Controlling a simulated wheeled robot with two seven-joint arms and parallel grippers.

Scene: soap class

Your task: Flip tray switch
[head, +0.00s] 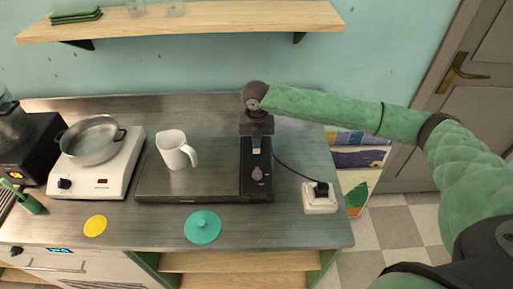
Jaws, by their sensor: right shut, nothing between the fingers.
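A flat dark tray (215,180) with a metal top lies on the steel counter. At its right end is a black control strip with a grey knob (257,174) and a small light switch (256,143) behind it. A white mug (176,150) stands upright on the tray. My right gripper (257,136) is shut and empty, pointing down at the back end of the strip, over or beside the switch. The gripper partly hides the switch, and I cannot tell whether they touch. My left gripper is not in view.
A cable runs from the strip to a white socket box (320,203) on the right. A hot plate (98,182) with a pan (91,140) stands on the left. A yellow disc (95,226) and a teal lid (202,227) lie in front. A wooden shelf (200,22) hangs above.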

